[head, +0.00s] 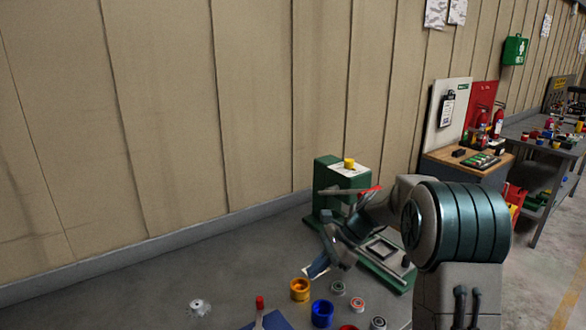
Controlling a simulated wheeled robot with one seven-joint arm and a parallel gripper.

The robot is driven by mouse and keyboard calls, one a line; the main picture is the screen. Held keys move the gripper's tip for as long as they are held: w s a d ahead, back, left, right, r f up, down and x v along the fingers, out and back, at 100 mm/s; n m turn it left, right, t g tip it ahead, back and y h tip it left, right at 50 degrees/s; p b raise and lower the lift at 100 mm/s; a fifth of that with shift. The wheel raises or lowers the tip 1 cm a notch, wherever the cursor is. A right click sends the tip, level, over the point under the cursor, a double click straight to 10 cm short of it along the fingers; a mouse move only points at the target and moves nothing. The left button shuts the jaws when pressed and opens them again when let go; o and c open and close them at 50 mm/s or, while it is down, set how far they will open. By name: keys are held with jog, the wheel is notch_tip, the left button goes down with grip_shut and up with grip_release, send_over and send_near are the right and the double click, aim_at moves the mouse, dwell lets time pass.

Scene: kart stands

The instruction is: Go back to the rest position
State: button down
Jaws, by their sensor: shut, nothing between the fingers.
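My gripper (317,269) is low in the middle of the head view, at the end of my arm, which reaches in from the right. It is shut and empty. It points down and left, in front of a green bench machine (326,182) with a yellow knob on top. My arm hides part of that machine. A yellow-orange ring-shaped part (300,290) and a blue ring-shaped part (322,313) lie just below the gripper and look apart from it.
Small grey and red round parts (357,304) lie nearby. A red-topped tool (260,303) stands by a blue surface at the bottom edge. A tan panelled wall (190,110) runs behind. A wooden-topped cabinet (435,157) and a cluttered bench (540,127) stand at right.

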jog(key=s+d+r+n+t+h, duration=0.1)
jog(key=s+d+r+n+h, duration=0.1)
jog(key=s+n, duration=0.3)
jog(key=s+d+r+n+t+h, duration=0.1)
jog(key=s+n, duration=0.4)
jog(key=s, duration=0.8)
jog(key=s+d+r+n+t+h, duration=0.2)
jog(key=s+d+n+h, duration=0.3)
jog(key=s, duration=0.5)
jog(key=shift+d+r, duration=0.3)
jog(key=shift+r, duration=0.05)
jog(key=shift+a, duration=0.1)
